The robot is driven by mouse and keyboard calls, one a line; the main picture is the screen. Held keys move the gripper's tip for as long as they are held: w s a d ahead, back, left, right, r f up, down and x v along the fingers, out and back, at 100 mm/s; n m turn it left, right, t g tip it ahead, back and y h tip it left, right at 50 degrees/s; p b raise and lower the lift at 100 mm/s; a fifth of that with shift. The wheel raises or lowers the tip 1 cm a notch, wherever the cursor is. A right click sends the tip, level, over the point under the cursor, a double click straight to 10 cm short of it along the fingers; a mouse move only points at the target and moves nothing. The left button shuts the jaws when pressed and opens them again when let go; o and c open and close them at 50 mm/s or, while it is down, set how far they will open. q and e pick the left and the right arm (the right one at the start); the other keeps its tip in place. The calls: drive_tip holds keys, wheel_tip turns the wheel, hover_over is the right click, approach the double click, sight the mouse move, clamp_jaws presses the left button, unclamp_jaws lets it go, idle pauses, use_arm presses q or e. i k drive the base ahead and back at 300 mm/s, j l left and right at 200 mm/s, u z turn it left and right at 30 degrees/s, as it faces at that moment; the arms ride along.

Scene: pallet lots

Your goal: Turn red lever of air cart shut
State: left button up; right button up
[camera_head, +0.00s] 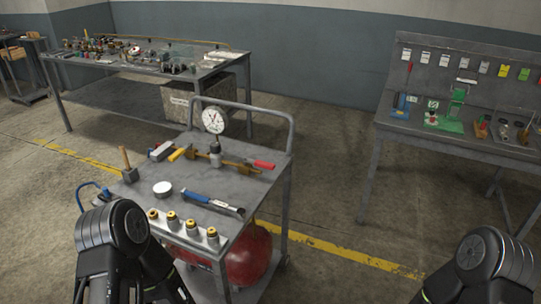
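The air cart (240,185) stands in front of me, a grey metal cart with a raised rail. On its top a brass pipe fitting (217,158) carries a round white gauge (213,120). The red lever (264,164) is at the right end of the fitting and lies roughly in line with it. A yellow handle (177,154) is at the left end. My black arm links show at the bottom left and bottom right, away from the lever. The fingers of both grippers are out of view.
A hammer (126,160), a round tin (162,188), a blue-handled tool (205,202) and several brass-topped fittings (172,218) lie on the cart. A red tank (248,257) sits below. A cluttered bench (75,72) stands behind left, another bench (400,125) right. Floor between is clear.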

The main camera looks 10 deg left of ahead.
sight(258, 163)
drive_tip(key=i+l+u, duration=0.3)
drive_tip(key=l, duration=0.3)
drive_tip(key=i+l+u, duration=0.3)
drive_tip(key=l, duration=0.4)
drive_tip(key=i+l+u, duration=0.15)
drive_tip(key=l, duration=0.2)
drive_tip(key=i+l+u, duration=0.15)
drive_tip(key=l, duration=0.25)
drive_tip(key=i+l, duration=0.15)
drive_tip(key=l, duration=0.15)
drive_tip(key=i+l+u, duration=0.15)
drive_tip(key=l, duration=0.15)
drive_tip(key=i+l, duration=0.15)
drive_tip(key=l, duration=0.2)
drive_tip(key=i+l+u, duration=0.1)
drive_tip(key=l, duration=0.2)
drive_tip(key=i, duration=0.05)
